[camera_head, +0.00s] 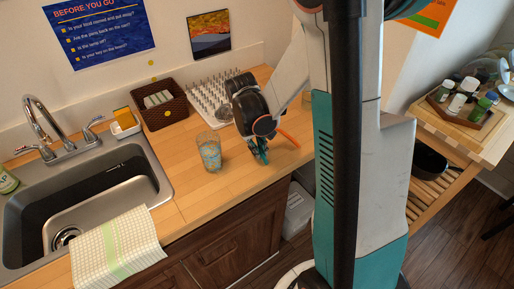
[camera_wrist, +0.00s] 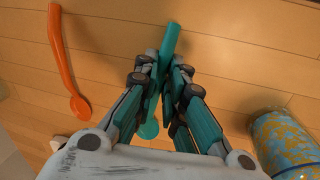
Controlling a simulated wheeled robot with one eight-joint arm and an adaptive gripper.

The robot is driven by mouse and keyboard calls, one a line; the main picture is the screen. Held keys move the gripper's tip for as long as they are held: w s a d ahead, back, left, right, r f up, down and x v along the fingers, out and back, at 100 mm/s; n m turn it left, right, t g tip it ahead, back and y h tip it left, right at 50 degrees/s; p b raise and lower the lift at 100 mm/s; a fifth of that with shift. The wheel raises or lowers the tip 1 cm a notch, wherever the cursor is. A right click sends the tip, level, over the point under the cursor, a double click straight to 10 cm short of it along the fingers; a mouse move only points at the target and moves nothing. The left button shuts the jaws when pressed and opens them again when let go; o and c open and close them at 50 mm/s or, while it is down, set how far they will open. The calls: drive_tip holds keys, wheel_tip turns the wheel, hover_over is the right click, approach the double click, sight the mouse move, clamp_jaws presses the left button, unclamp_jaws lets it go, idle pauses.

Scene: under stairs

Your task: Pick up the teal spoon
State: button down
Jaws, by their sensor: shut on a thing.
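The teal spoon (camera_wrist: 173,38) shows in the wrist view, with its handle sticking out beyond my fingertips and its round bowl partly hidden behind the fingers. My gripper (camera_wrist: 165,70) is shut on the spoon's handle, with a finger on each side. In the head view my gripper (camera_head: 261,153) points down at the wooden counter, between a glass and an orange spoon. The teal spoon cannot be told apart from my teal fingers there. Whether the spoon touches the counter is unclear.
A patterned glass (camera_head: 209,152) stands left of my gripper. An orange spoon (camera_head: 289,138) lies close on its right. A white spiked drying rack (camera_head: 212,97) and a brown basket (camera_head: 160,106) stand behind. The sink (camera_head: 160,184) is at the left. Bare counter lies in front.

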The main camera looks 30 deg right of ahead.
wheel_tip(320, 180, up, 20)
drive_tip(key=p, duration=0.5)
drive_tip(key=shift+p, duration=0.4)
drive_tip(key=c, duration=2.3)
unclamp_jaws()
clamp_jaws()
